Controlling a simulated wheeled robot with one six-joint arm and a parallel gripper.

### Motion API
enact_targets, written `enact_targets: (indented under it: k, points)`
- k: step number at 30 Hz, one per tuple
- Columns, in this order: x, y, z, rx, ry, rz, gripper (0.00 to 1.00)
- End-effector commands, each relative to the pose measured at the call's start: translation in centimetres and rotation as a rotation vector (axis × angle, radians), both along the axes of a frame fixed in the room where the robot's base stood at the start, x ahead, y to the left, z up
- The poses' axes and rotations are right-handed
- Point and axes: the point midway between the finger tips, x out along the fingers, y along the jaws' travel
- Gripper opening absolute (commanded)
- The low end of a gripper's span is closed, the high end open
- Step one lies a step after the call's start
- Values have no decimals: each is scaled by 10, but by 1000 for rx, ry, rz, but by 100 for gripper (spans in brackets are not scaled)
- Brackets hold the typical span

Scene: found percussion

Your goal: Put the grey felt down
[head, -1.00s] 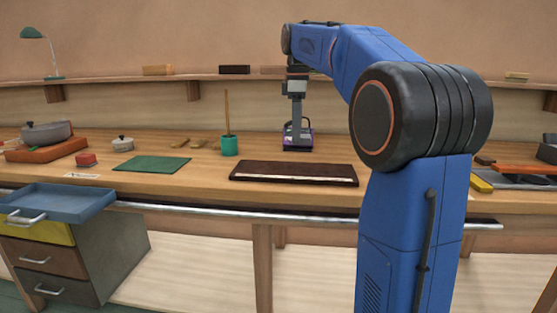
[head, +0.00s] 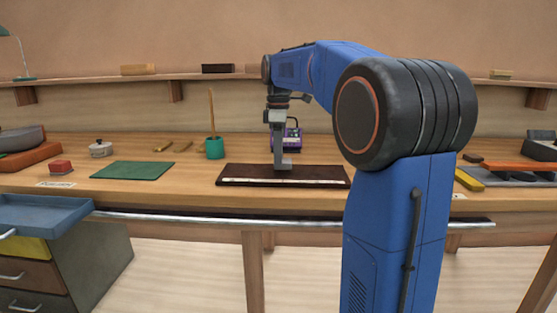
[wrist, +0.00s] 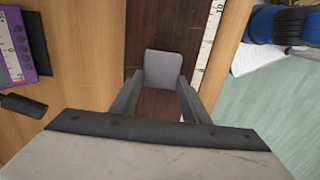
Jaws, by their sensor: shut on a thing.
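The grey felt (wrist: 163,68) is a small pale grey piece with rounded corners. It sits between the fingertips of my gripper (wrist: 160,85) in the wrist view, and my gripper is shut on it. Below it lies a dark brown board (wrist: 150,25) with a pale ruled strip along one long edge. In the head view my gripper (head: 282,165) points down, low over the middle of this board (head: 240,172). I cannot tell whether the felt touches the board. The felt is hard to pick out from the fingers in the head view.
A purple device (wrist: 12,50) stands on the bench behind the board. A green cup with a stick (head: 214,147) and a green mat (head: 133,170) are to the left. A grey tray (head: 510,178) is to the right. Bare wood lies between mat and board.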

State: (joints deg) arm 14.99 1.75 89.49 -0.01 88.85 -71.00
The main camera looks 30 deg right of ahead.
Motion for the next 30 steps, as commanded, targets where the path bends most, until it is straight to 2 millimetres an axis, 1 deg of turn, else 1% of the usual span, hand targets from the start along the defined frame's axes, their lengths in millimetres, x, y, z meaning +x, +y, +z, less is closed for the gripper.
enact_targets:
  k: [1,4,14,15,16,17,26,30]
  points:
    - [-1,0,-7,1,1,0,18]
    - [-1,0,-14,1,1,0,18]
    - [0,0,-16,0,0,0,18]
    - [0,0,-16,0,0,0,51]
    - [0,0,-16,0,0,0,59]
    - [0,0,-16,0,0,0,61]
    - [0,0,-15,-1,-1,0,61]
    - [1,0,-5,-1,-3,0,61]
